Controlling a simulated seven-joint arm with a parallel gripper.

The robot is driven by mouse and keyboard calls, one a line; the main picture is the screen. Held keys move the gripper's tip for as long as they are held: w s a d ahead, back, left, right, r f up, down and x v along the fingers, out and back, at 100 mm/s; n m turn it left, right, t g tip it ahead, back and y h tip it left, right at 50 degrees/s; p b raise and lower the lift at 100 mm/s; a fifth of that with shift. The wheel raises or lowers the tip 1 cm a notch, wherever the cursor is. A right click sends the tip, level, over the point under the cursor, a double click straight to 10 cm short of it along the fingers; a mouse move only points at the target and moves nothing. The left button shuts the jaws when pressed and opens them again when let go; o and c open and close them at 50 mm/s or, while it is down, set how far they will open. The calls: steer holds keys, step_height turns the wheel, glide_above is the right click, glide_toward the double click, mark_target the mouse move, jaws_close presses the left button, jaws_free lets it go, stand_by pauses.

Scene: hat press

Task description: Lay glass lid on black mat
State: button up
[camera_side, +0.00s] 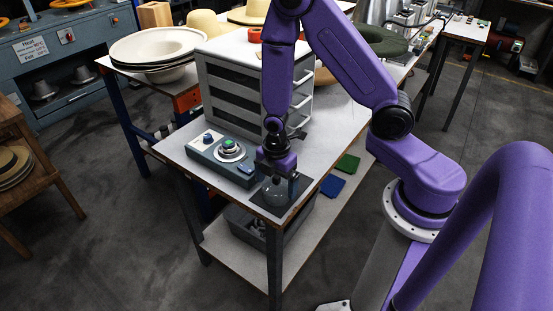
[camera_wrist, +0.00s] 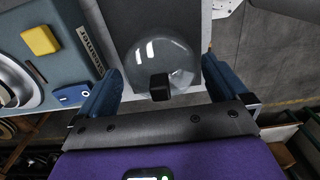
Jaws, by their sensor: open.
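The clear glass lid (camera_wrist: 180,57) with its black knob (camera_wrist: 159,86) lies over the dark mat (camera_wrist: 160,12) in the wrist view, and appears to rest flat on it. In the side view, the lid (camera_side: 274,194) is just below my gripper (camera_side: 277,178), on the black mat (camera_side: 302,186) at the bench's front corner. My gripper also shows in the wrist view (camera_wrist: 158,72). It is open, with its blue fingers to the left and right of the lid and its knob. Neither finger visibly grips the knob.
A blue-grey control box (camera_side: 222,160) with a green button and yellow piece stands close left of the mat. A grey drawer unit (camera_side: 235,85) stands behind. Blue (camera_side: 332,186) and green (camera_side: 347,163) pads lie to the right. The bench edge is close in front.

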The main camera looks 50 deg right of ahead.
mark_target(277, 177)
step_height(277, 177, up, 9)
steer(key=shift+r, duration=0.1)
steer(key=shift+s+a+r, duration=0.1)
steer(key=shift+r, duration=0.4)
steer(key=s+a+r+m, duration=0.1)
steer(key=s+r+m, duration=0.1)
steer(key=s+r, duration=0.3)
steer(key=s+a+r+m, duration=0.1)
steer(key=s+r+m, duration=0.2)
steer(key=s, duration=1)
step_height(277, 177, up, 3)
steer(key=shift+s+a+f, duration=0.1)
steer(key=shift+s+a, duration=0.05)
steer(key=shift+a, duration=0.15)
